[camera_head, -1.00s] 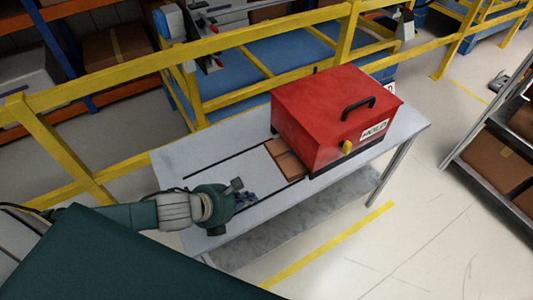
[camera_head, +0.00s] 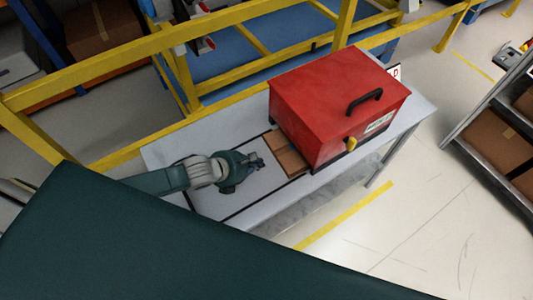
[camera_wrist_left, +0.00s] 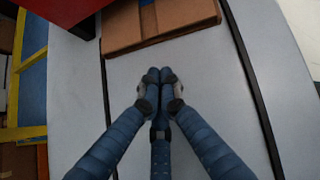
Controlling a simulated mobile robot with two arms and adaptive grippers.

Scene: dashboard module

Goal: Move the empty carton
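A brown carton (camera_head: 287,154) lies on the light grey table (camera_head: 210,145), against the left side of the red box (camera_head: 330,105). Part of it may be hidden by the red box. My left gripper (camera_head: 257,160) is just left of the carton, above the table. In the left wrist view its blue fingertips (camera_wrist_left: 160,76) are together with nothing between them, a short gap from the carton's near edge. My right gripper is not in view.
The red box has a black handle (camera_head: 364,101) and a yellow knob (camera_head: 351,144). Dark lines run along the tabletop. A yellow rail (camera_head: 170,57) stands behind the table. A shelf with cartons (camera_head: 497,138) is at the right. Floor between is clear.

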